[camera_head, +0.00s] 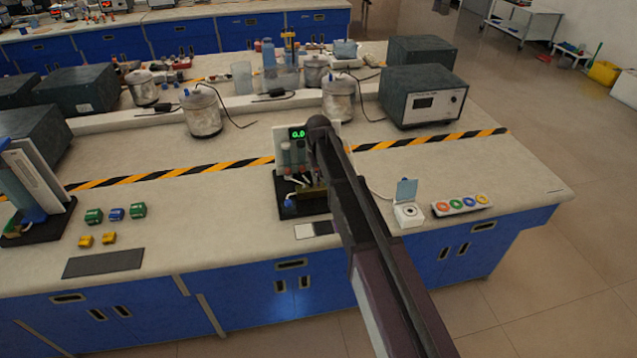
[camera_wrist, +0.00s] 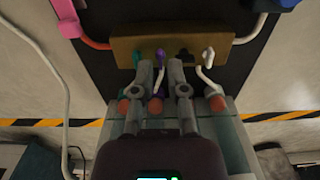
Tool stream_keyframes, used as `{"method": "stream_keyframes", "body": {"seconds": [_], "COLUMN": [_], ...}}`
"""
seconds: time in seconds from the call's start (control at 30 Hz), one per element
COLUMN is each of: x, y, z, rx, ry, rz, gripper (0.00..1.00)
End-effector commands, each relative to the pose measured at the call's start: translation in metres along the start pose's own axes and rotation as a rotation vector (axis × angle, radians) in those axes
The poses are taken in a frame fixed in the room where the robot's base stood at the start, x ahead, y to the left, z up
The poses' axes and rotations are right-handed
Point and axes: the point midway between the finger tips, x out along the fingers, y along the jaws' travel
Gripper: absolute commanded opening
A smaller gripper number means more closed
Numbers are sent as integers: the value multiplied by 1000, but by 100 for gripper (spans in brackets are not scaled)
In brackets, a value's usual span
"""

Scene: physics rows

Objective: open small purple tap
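The small purple tap (camera_wrist: 160,56) sits on a brass-coloured block (camera_wrist: 122,52) in the wrist view. Beside it on the block are a teal tap (camera_wrist: 137,57) on the left, and a black one (camera_wrist: 183,54) and a white one (camera_wrist: 208,56) on the right. My gripper (camera_wrist: 160,68) is open, with one fingertip on each side of the purple tap. I cannot tell whether either fingertip touches it. In the head view the brass block (camera_head: 310,193) is partly hidden by my arm, and the purple tap cannot be made out.
A pink part (camera_wrist: 66,22) and a white cable (camera_wrist: 63,90) are at the left. In the head view, a display panel (camera_head: 298,133) stands behind the block, and a small white box with an open lid (camera_head: 408,213) is to the right.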

Motion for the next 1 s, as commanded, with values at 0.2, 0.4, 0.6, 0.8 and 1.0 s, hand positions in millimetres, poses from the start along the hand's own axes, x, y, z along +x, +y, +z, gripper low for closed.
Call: {"method": "stream_keyframes", "body": {"seconds": [0.2,0.4,0.6,0.8,1.0], "x": [-3,-3,-3,-3,-3], "y": [0,0,0,-1,-1], "z": [0,0,0,0,0], "rx": [0,0,0,-1,-22], "ry": [0,0,0,0,0], "rz": [0,0,0,0,0], "gripper": [19,19,0,0,0]}}
